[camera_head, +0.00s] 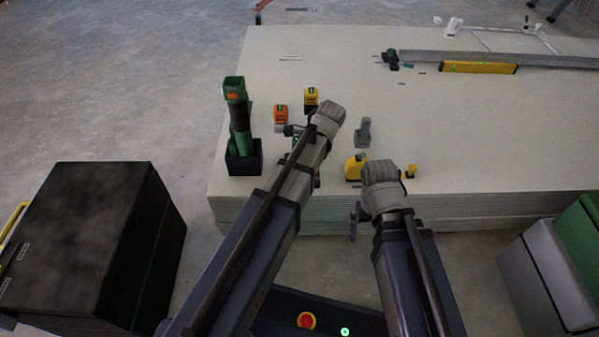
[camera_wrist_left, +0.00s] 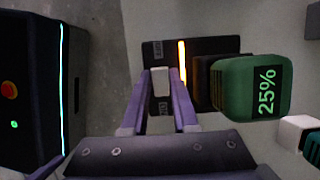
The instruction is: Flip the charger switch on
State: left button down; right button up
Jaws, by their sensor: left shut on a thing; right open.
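In the left wrist view the black charger (camera_wrist_left: 215,46) carries a lit orange bar and small labels too blurred to read surely. A green battery (camera_wrist_left: 240,88) marked 25% sits at it. My left gripper (camera_wrist_left: 160,84) is shut on the pale switch lever (camera_wrist_left: 160,76) at the charger's edge. In the head view my left arm largely hides the charger, and a bit of green shows beside it. My right gripper (camera_head: 356,219) is open and empty by the front edge of the panel stack, partly hidden by its wrist.
On the panel stack (camera_head: 430,120) stand a black holder (camera_head: 243,160) with a green tool, an orange battery (camera_head: 281,118), a yellow battery (camera_head: 311,97), a grey part (camera_head: 363,133) and a yellow tool (camera_head: 354,168). A yellow level (camera_head: 478,67) lies farther back. A black case (camera_head: 90,225) stands left.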

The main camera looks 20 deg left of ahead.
pick_arm(q)
jog(key=c, duration=0.7)
grip_release()
jog(key=shift+r, duration=0.1)
jog(key=p+v, duration=0.7)
jog(key=shift+d+r, duration=0.15)
jog(key=shift+r, duration=0.1)
jog(key=s+d+r+n+h+p, duration=0.1)
jog(key=s+d+r+n+p, duration=0.15)
jog(key=s+d+n, duration=0.35)
jog(key=s+d+r+n+h+p, duration=0.1)
jog(key=s+r+n+p, duration=0.2)
jog(key=s, duration=0.6)
jog(key=r+p, duration=1.2)
jog(key=r+n+p, duration=0.1)
jog(key=r+p, duration=1.1)
jog(key=p, duration=0.1)
jog(key=r+n+p, duration=0.1)
jog(key=r+p, duration=1.1)
jog(key=p, duration=0.1)
jog(key=shift+d+r+t, duration=0.25)
jog(key=shift+d+t, duration=0.15)
